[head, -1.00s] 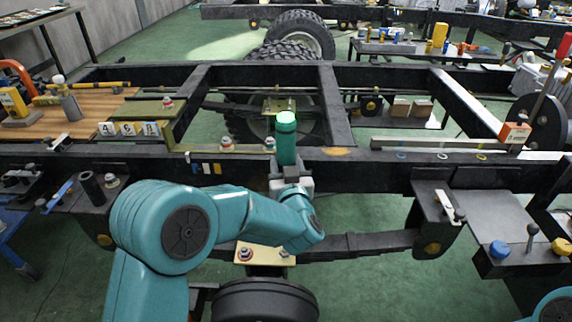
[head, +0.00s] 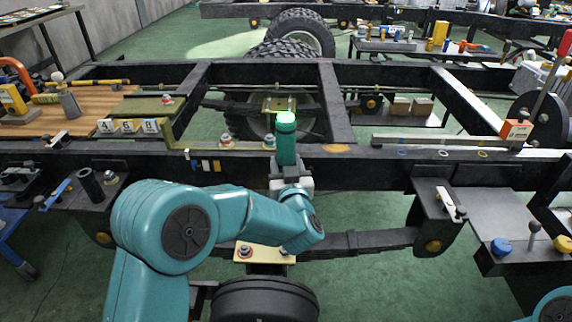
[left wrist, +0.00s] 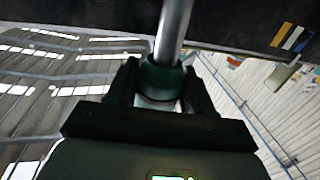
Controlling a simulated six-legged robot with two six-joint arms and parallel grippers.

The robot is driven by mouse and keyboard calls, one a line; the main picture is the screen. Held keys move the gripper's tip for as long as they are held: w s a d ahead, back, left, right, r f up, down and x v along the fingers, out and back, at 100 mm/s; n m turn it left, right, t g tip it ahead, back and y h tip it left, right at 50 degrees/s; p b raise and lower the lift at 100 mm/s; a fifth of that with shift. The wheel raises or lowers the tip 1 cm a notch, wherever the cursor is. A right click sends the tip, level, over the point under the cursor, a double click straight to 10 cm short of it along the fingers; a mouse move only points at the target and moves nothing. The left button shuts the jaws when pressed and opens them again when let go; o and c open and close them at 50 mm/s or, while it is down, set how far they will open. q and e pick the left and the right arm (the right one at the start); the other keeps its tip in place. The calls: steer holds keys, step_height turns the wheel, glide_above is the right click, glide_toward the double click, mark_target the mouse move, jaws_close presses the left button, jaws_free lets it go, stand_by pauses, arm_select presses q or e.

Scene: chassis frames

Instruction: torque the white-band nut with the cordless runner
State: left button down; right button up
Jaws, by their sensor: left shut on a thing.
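The cordless runner (head: 286,145) is a green upright cylinder with a glowing green top, in front of the near chassis rail. My left gripper (head: 283,180) is shut on its lower part. In the left wrist view the jaws (left wrist: 160,88) clasp a dark green collar, and a steel shaft (left wrist: 174,30) runs from it past the upper edge. The runner's working end is not clear. Nuts stand on an olive bracket left of the runner, one (head: 226,140) farther off and one (head: 268,143) close to it; I cannot tell their band colours. My right gripper is out of view.
Blue, white and yellow marks (head: 205,166) are on the near rail's face. A long bar tool (head: 450,143) lies on the rail at right.

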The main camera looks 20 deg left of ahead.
mark_target(287, 145)
arm_select(q)
steer(key=shift+f+b, duration=0.45)
steer(key=shift+b, duration=0.05)
stand_by(1.0)
steer(key=shift+s+f, duration=0.1)
steer(key=shift+f, duration=0.25)
stand_by(1.1)
steer(key=shift+r, duration=0.15)
stand_by(1.1)
steer(key=shift+r+p, duration=1)
steer(key=shift+r, duration=0.7)
steer(key=shift+r, duration=0.15)
step_height(287, 145, up, 5)
steer(key=p, duration=0.4)
